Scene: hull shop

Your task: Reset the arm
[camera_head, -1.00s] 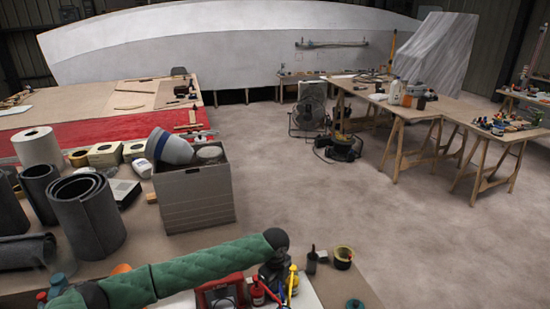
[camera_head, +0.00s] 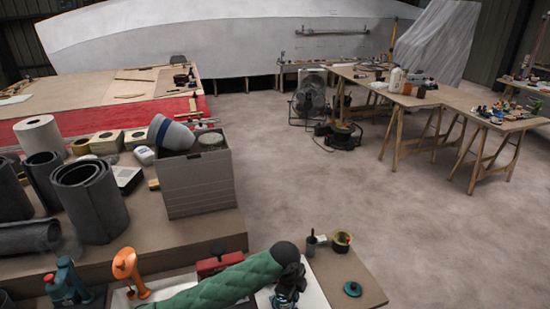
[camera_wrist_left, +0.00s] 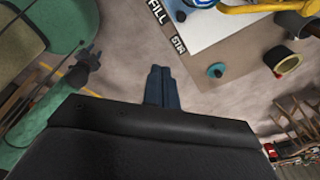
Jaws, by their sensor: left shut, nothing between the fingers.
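My left arm, in a green quilted sleeve, comes in at the bottom of the head view. Its black left gripper (camera_head: 287,290) points down over the front workbench (camera_head: 345,275). In the left wrist view the two dark fingers (camera_wrist_left: 162,88) lie side by side, shut and empty, seen against the concrete floor beside the bench edge. The head view does not show my right arm. At the left of the wrist view are green parts of mine with a small dark piece, possibly the right gripper (camera_wrist_left: 86,66), too small to read.
A teal lid (camera_head: 352,289), a yellow-rimmed pot (camera_head: 341,241) and a dark bottle (camera_head: 311,243) stand near the gripper. An orange tool (camera_head: 126,270) and a red box (camera_head: 217,263) are left of it. Open floor lies beyond the bench, with a fan (camera_head: 309,103) there.

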